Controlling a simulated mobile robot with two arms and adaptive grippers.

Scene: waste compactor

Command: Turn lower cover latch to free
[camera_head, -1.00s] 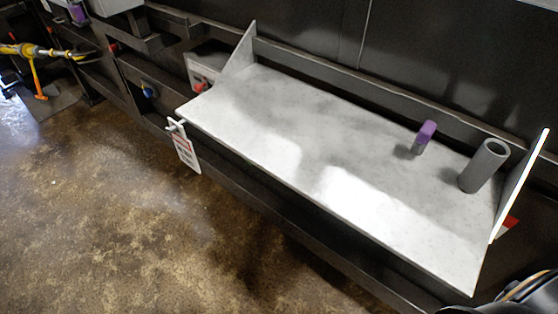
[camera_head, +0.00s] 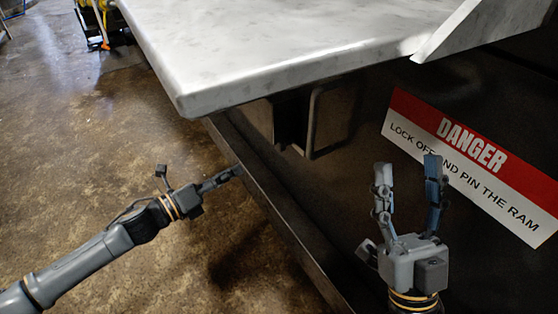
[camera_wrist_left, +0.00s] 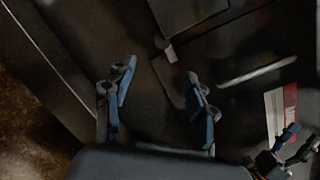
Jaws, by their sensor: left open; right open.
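My left gripper (camera_head: 222,180) reaches in from the left in the head view, over the front edge of the dark frame and below the grey shelf. In the left wrist view its two fingers stand apart (camera_wrist_left: 160,76) with nothing between them. My right gripper (camera_head: 410,180) is open and empty in front of the dark panel, left of the danger sign. It also shows at the lower right of the left wrist view (camera_wrist_left: 297,146). I cannot clearly make out the lower cover latch. A small pale tab (camera_wrist_left: 165,48) sits ahead of my left fingers beside a dark plate (camera_wrist_left: 188,10).
The grey shelf (camera_head: 270,45) overhangs at the top. A dark boxy bracket (camera_head: 330,115) sits beneath it. The red and white danger sign (camera_head: 475,160) is on the panel at right. A long dark rail (camera_head: 265,205) runs diagonally. Open floor (camera_head: 90,180) lies to the left.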

